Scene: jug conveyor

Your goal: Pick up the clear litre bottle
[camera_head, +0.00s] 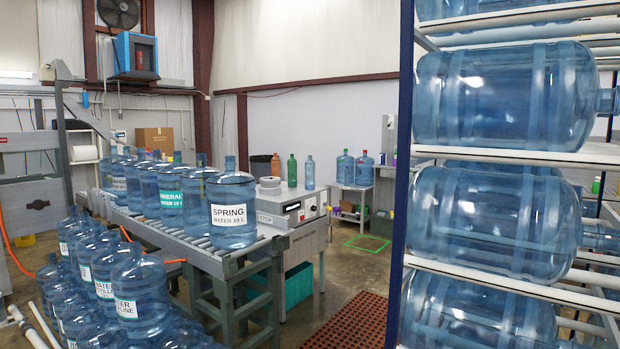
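A clear, slightly bluish litre bottle (309,174) stands upright on top of the grey machine at the end of the roller conveyor, in the middle of the head view. A green bottle (292,171) stands to its left, and a smaller orange-brown bottle (276,167) stands left of that one. Nothing hides the clear bottle. It is well away from the camera. Neither of my grippers shows in this view.
Large blue jugs (232,210) line the roller conveyor (190,240). More jugs (142,296) crowd the lower left. A tall jug rack (400,170) blocks the right side. A red-brown mat (350,322) lies on the floor between the machine and rack, with open floor beyond.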

